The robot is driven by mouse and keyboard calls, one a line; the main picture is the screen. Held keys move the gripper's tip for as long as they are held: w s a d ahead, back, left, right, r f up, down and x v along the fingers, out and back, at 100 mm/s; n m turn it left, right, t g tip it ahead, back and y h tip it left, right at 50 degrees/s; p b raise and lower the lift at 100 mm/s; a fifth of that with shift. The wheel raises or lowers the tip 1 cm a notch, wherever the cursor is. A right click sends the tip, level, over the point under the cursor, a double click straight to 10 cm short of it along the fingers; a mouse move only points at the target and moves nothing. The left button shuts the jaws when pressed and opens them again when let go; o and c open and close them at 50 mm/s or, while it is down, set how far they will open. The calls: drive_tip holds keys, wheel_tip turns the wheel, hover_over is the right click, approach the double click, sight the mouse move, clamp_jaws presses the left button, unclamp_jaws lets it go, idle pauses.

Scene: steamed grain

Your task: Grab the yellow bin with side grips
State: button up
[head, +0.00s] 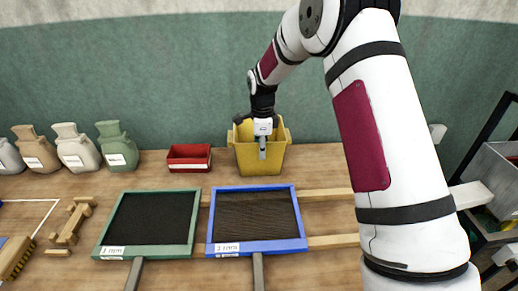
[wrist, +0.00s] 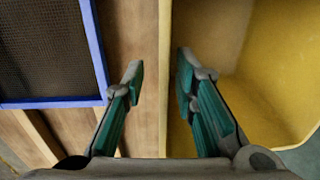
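The yellow bin (head: 260,163) stands upright at the back of the wooden table, against the green wall. My gripper (head: 263,148) points down at the bin's near side in the head view. In the wrist view my gripper (wrist: 160,75) is open, with its two green-padded fingers apart. The near wall of the yellow bin (wrist: 165,110) runs between them. One finger is over the table side of the wall and the other over the bin's hollow. Neither finger visibly touches the wall. The bin looks empty where its inside shows.
A blue-framed screen (head: 298,232) lies just in front of the bin, with a green-framed one (head: 190,235) to its left. A small red bin (head: 189,158) stands left of the yellow bin. Several sacks (head: 115,147) line the back left. Table right of the bin is partly clear.

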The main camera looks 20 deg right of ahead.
sight(261, 162)
drive_tip(key=shift+w+f+p, duration=0.15)
drive_tip(key=shift+w+f, duration=0.05)
drive_tip(key=shift+f, duration=1)
drive_tip(key=shift+w+f+p, duration=0.15)
drive_tip(key=shift+f, duration=1)
clamp_jaws()
